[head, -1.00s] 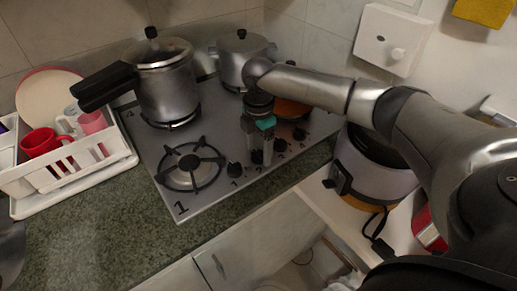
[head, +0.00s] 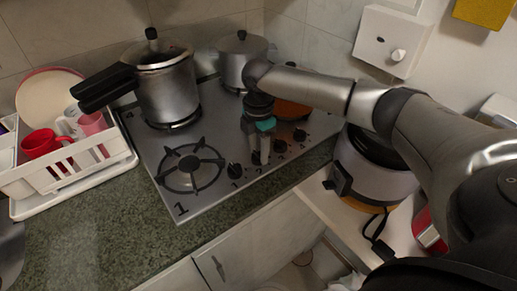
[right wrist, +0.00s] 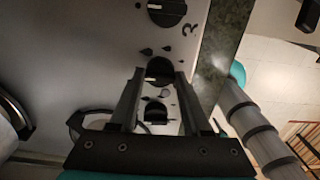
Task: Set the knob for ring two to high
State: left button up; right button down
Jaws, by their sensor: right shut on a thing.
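The stove (head: 215,120) has a row of black knobs along its right front edge. The ring two knob (right wrist: 158,70) is round and black and lies between my right fingertips in the right wrist view. My right gripper (head: 258,156) reaches down to it from above and is shut on it, partly hiding it in the head view. In the right wrist view the gripper (right wrist: 159,75) has one finger on each side of this knob. The knob's exact setting is hard to read. My left gripper is not in view.
The ring one knob (head: 234,170) and ring three knob (head: 280,146) stand close on either side. A front burner (head: 190,167) is bare. A pressure cooker (head: 168,85) and a pot (head: 242,60) stand behind. A dish rack (head: 70,170) is at left.

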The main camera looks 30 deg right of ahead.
aim_at(258, 153)
jog(key=shift+s+r+m+p, duration=0.1)
jog(key=shift+m+p, duration=0.3)
jog(key=shift+p, duration=0.4)
jog(key=m+p, duration=0.5)
jog(key=p, duration=0.3)
jog(key=shift+m+p, duration=1.75)
jog(key=shift+m, duration=0.35)
jog(key=shift+c, duration=1.8)
grip_release()
notch_tip(258, 153, up, 15)
jog(key=p, duration=0.1)
jog(key=shift+p, duration=0.3)
